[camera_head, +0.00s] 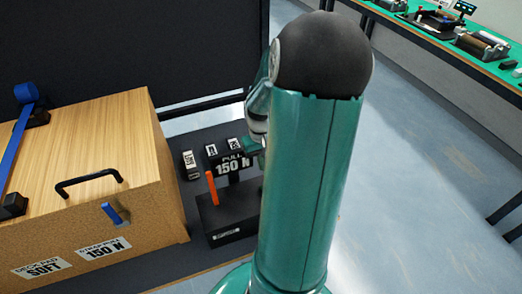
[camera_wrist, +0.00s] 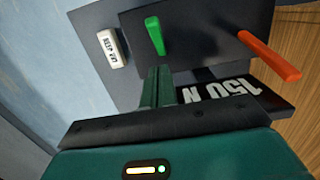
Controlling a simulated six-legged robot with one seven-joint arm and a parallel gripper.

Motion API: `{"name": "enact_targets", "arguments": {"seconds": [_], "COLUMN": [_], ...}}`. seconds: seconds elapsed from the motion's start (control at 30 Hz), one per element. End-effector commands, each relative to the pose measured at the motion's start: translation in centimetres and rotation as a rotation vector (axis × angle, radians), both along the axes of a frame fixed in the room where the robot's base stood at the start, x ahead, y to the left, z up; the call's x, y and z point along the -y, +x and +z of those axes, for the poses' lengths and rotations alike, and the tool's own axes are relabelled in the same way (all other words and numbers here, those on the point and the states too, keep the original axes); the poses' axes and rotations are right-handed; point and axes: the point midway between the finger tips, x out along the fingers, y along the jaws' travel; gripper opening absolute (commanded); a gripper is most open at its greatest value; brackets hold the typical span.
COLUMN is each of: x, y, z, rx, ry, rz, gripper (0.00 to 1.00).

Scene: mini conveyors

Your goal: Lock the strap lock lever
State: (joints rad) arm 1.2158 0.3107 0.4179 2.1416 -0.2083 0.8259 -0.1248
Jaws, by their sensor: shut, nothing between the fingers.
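An orange lever (camera_head: 211,187) stands upright on a dark box (camera_head: 230,212) beside a "PULL 150 N" sign (camera_head: 234,165). In the wrist view the orange lever (camera_wrist: 270,55) is at upper right and a short green lever or peg (camera_wrist: 155,36) is at upper middle. No label shows which one is the strap lock lever. My gripper (camera_wrist: 157,85) is shut and empty, its tips just below the green piece in the picture and left of the 150 N sign (camera_wrist: 220,90). I cannot tell whether it touches the green piece. In the head view my arm hides most of my gripper.
A wooden crate (camera_head: 90,130) with a blue strap (camera_head: 18,140), a black handle (camera_head: 88,183) and a blue lever (camera_head: 115,213) stands at left. Small labelled blocks (camera_head: 191,164) lie behind the sign. Floor at right is clear; a green-topped bench (camera_head: 440,38) stands beyond.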

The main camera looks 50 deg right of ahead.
Motion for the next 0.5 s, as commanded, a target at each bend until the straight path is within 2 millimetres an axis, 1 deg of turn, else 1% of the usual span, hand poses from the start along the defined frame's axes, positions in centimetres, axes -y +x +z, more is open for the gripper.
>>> {"name": "enact_targets", "arguments": {"seconds": [0.03,0.07,0.2,0.33,0.5], "x": [-0.1,-0.2,-1.1,-1.6,-1.9], "y": [-0.1,-0.1,-1.6,-2.3,-2.5], "z": [-1.1,-1.7,-3.0,-3.7,-4.0], "rx": [-0.002,-0.001,0.0,0.001,0.0], "ry": [0.005,0.006,0.001,0.001,0.0], "rz": [0.001,0.001,-0.002,0.0,-0.001], "gripper": [0.0,0.0,0.0,0.0,0.0]}}
